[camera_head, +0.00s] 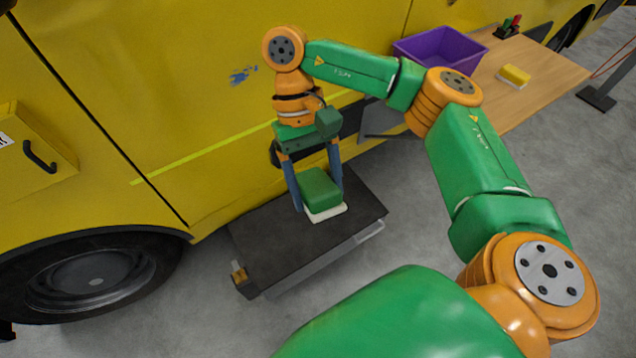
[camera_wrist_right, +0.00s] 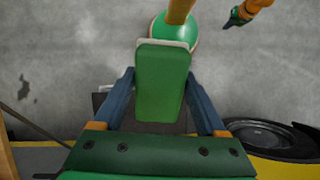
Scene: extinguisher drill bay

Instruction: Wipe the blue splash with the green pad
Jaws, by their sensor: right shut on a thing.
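The blue splash (camera_head: 243,74) is a small smear on the yellow vehicle side, left of my right wrist in the head view. My right gripper (camera_head: 318,196) points down, shut on the green pad (camera_head: 320,187). The pad has a white underside and sits between the blue fingers, apart from the splash and lower to its right. In the right wrist view the green pad (camera_wrist_right: 163,85) shows between both fingers. My left gripper (camera_wrist_right: 236,17) appears small at that view's top right; its jaws are too small to read. The splash is not visible there.
A dark low platform (camera_head: 262,252) lies below my right gripper. A wooden table (camera_head: 545,88) at upper right bears a purple bin (camera_head: 447,58), a yellow block with a white base (camera_head: 514,75) and a small dark holder (camera_head: 507,30). A wheel (camera_head: 95,275) is at lower left.

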